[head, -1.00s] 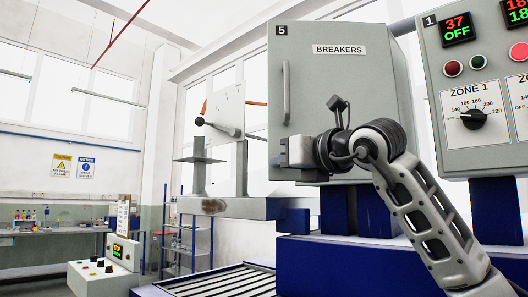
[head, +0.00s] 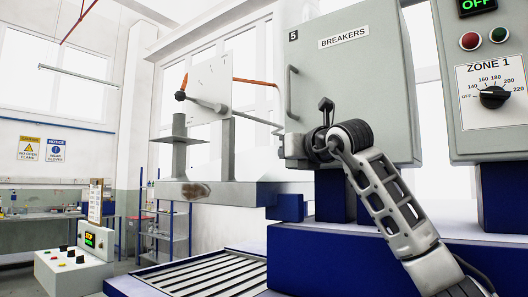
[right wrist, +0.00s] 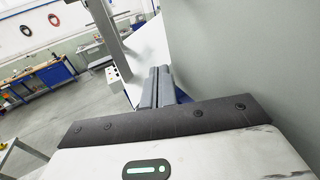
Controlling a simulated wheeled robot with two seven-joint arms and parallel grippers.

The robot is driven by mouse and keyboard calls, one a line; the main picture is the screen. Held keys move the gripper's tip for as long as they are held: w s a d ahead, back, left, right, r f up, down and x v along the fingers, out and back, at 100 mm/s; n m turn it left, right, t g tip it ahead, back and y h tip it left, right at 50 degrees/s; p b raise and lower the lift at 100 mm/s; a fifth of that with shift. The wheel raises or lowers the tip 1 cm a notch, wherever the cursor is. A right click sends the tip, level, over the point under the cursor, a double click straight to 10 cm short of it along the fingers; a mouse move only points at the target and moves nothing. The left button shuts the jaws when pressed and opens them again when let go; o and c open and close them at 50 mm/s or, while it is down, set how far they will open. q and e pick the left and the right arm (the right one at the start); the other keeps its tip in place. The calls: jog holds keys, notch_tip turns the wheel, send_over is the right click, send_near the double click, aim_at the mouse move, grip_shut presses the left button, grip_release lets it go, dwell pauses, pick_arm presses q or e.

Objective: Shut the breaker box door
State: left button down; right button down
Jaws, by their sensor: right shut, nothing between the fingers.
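The grey breaker box door (head: 345,80), labelled BREAKERS, has an upright handle (head: 291,93) near its left edge. Its face slants in the head view, the left side farther off. I cannot tell whether a gap remains behind it. My right gripper (head: 284,151) is at the door's lower left corner, in front of the face and hiding that corner. In the right wrist view its fingers (right wrist: 160,80) are together and empty, alongside a plain grey-green surface (right wrist: 250,55); contact cannot be made out. My left gripper is not in view.
A control panel (head: 488,130) with a ZONE 1 dial stands close on the right. A metal beam (head: 225,194) and a plate with a lever (head: 207,105) stand to the left. A small control console (head: 75,268) is at lower left, beside a slatted bed (head: 205,275).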

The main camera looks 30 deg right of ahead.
jog(key=shift+w+d+h, duration=0.1)
jog(key=shift+d+h, duration=0.25)
jog(key=shift+h, duration=0.05)
jog(key=shift+a, duration=0.15)
jog(key=s+a+b, duration=0.3)
jog(key=s+a, duration=0.1)
jog(key=a, duration=0.9)
jog(key=shift+s, duration=0.35)
